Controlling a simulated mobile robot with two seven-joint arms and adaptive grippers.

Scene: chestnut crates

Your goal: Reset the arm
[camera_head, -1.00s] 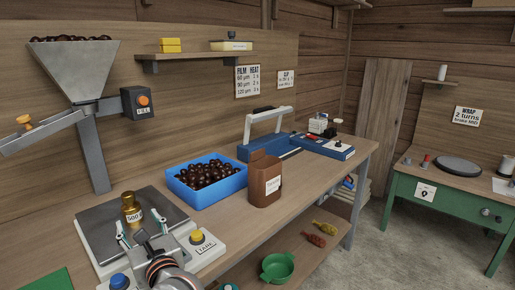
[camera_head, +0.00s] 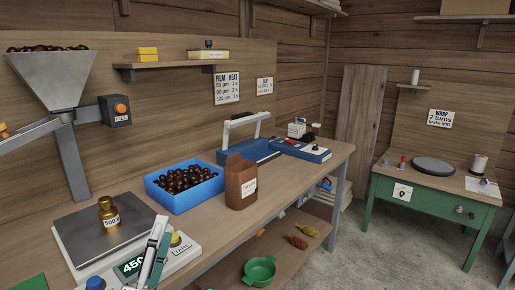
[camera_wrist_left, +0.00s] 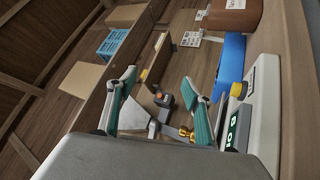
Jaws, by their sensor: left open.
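My left gripper (camera_head: 160,234) is at the bottom of the head view, in front of the scale's control panel. It is open and empty. In the left wrist view, its two teal-padded fingers (camera_wrist_left: 159,78) stand wide apart with nothing held between them. The scale (camera_head: 105,228) has a dark plate with a brass weight (camera_head: 109,219) marked 500 standing upright on it, apart from the gripper. The fingers partly cover the panel and its green display (camera_head: 131,265). My right gripper is in neither view.
A blue crate of chestnuts (camera_head: 160,198) and a brown bag (camera_head: 239,184) stand on the bench behind the scale. A steel hopper (camera_head: 55,80) hangs at the left, and a blue sealer (camera_head: 303,150) stands further right. A green bowl (camera_head: 259,270) is on the lower shelf.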

